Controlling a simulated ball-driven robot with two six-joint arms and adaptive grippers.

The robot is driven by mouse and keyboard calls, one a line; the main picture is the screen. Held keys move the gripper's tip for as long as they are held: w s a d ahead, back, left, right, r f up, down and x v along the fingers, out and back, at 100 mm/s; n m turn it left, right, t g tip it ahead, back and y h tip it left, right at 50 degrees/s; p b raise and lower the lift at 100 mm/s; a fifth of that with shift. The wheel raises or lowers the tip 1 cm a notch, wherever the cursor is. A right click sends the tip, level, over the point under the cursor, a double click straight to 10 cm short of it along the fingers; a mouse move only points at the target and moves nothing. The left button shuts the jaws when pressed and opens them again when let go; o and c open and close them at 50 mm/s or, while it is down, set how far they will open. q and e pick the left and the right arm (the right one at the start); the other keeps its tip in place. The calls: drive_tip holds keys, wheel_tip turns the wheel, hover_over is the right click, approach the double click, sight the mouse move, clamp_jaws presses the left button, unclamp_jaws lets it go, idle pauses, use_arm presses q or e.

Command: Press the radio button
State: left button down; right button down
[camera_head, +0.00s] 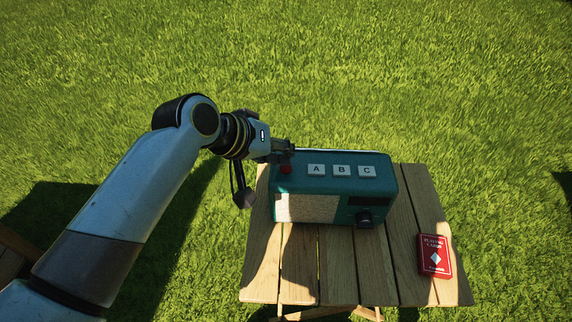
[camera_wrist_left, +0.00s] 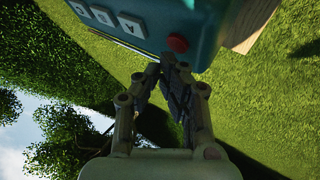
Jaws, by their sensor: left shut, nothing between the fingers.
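A teal radio (camera_head: 335,185) stands on a slatted wooden table. Its top carries a red round button (camera_head: 285,169) at the left and white buttons A (camera_head: 316,170), B (camera_head: 342,170) and C (camera_head: 367,171). My left gripper (camera_head: 284,148) is shut and empty, at the radio's top left, just behind the red button in the head view. In the left wrist view the shut fingertips (camera_wrist_left: 168,60) are close to the red button (camera_wrist_left: 177,43); I cannot tell whether they touch it. The radio (camera_wrist_left: 150,25) fills the top there. My right gripper is not in view.
The wooden table (camera_head: 262,275) has bare slats in front of the radio. A red playing-card box (camera_head: 435,256) lies at its right. Grass surrounds the table. A dark knob (camera_head: 364,218) sticks out of the radio's front.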

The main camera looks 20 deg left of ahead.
use_arm(q)
drive_tip(key=shift+f, duration=0.15)
drive_tip(key=shift+f, duration=0.25)
idle(0.3)
drive_tip(key=shift+r+p, duration=0.6)
drive_tip(key=shift+p, duration=0.3)
drive_tip(key=shift+f, duration=0.1)
